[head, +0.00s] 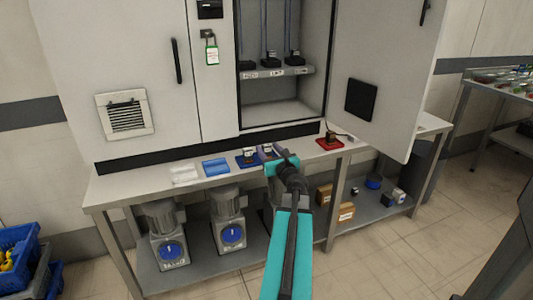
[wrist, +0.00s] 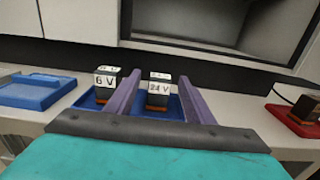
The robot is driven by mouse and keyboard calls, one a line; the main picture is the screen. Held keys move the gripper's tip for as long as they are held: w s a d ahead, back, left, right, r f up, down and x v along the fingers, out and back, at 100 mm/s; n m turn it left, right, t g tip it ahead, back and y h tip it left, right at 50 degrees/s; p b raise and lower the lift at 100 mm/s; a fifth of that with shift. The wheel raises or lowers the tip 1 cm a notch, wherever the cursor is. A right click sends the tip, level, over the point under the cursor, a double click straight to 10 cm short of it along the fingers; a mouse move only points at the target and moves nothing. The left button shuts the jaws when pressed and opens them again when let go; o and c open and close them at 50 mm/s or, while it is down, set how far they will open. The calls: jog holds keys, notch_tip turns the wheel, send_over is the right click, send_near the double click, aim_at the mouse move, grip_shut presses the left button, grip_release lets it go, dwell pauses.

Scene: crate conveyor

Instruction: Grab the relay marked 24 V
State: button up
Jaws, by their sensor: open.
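The relay marked 24 V (wrist: 158,90) is a small dark block with a white label and a white top. In the wrist view it stands on a blue tray (wrist: 174,104), between the two fingers of my gripper (wrist: 164,88). The fingers are open and apart, and I cannot tell whether either touches it. The relay marked 6 V (wrist: 106,82) stands just left of the left finger. In the head view my gripper (head: 272,158) reaches over the bench, with the 6 V relay (head: 248,152) to its left; it mostly hides the 24 V relay.
An empty blue tray (wrist: 34,92) lies to the left, and a red tray (head: 330,143) with a dark part lies to the right. The cabinet (head: 150,70) rises behind the bench. Its open door (head: 383,75) hangs over the right side.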

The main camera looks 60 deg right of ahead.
aim_at(265, 146)
jog(key=shift+w+d, duration=0.25)
jog(key=shift+w, duration=0.05)
jog(key=shift+w, duration=0.1)
jog(key=shift+f+b+x, duration=0.15)
jog(key=shift+b+x, duration=0.05)
jog(key=shift+x, duration=0.45)
jog(key=shift+f+b+x, duration=0.15)
jog(key=shift+x, duration=1.75)
jog(key=c, duration=1.1)
jog(key=shift+r, duration=0.1)
